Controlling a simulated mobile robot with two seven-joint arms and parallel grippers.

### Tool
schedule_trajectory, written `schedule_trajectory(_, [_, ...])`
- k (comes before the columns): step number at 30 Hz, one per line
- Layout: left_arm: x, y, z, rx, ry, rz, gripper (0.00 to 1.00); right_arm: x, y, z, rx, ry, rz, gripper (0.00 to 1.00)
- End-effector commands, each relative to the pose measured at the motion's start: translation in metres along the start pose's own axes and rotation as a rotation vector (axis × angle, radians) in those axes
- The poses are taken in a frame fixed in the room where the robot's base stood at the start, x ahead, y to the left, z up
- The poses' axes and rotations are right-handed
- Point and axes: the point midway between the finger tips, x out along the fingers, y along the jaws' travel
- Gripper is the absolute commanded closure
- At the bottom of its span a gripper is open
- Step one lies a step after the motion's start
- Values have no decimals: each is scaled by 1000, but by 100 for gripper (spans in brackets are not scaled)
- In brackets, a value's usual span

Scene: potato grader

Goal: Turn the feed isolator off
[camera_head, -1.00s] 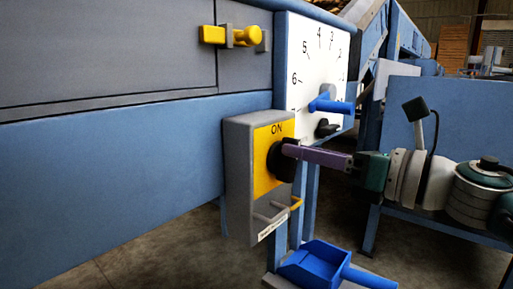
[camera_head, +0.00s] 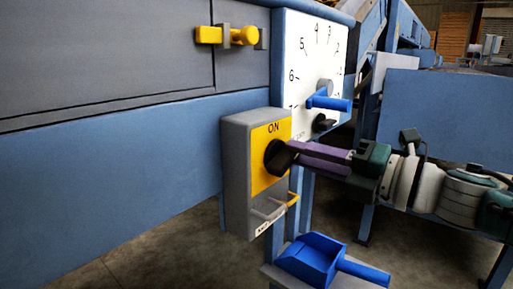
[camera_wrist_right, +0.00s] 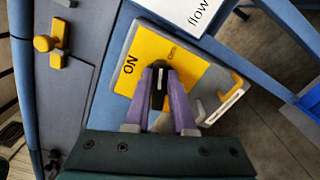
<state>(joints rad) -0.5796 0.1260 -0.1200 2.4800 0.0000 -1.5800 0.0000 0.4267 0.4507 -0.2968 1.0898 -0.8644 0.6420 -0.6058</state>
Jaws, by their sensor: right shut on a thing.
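The feed isolator is a grey box (camera_head: 237,168) with a yellow face plate (camera_head: 262,182) marked ON at its top. A round black rotary knob (camera_head: 276,157) sits on the plate. My right gripper (camera_head: 294,155), with purple fingers, comes in from the right and is shut on the knob. In the right wrist view the two fingers (camera_wrist_right: 160,92) lie on either side of the black knob handle (camera_wrist_right: 159,83), with ON on the yellow plate (camera_wrist_right: 176,47) beside it. Lower lettering on the plate is partly hidden. My left gripper is not in view.
A white numbered dial panel (camera_head: 308,65) with a blue lever (camera_head: 327,102) and a small black knob (camera_head: 324,123) is just above right. A yellow latch (camera_head: 228,36) is on the grey panel. A blue scoop (camera_head: 313,260) rests below on a small stand. A yellow hasp (camera_head: 293,199) projects below the knob.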

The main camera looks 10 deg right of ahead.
Motion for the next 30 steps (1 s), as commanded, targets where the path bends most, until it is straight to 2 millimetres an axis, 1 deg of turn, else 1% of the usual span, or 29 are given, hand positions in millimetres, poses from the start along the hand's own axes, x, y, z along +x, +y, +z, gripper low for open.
schedule_trajectory(6, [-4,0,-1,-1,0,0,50,0,-2,0,175,-1,-1,100])
schedule_trajectory(15, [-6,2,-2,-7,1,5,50,0,-6,-1,337,-1,-1,100])
schedule_trajectory(21, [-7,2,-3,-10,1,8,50,0,-6,-1,387,-1,0,100])
schedule_trajectory(30, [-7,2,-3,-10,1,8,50,0,-7,-1,404,0,0,100])
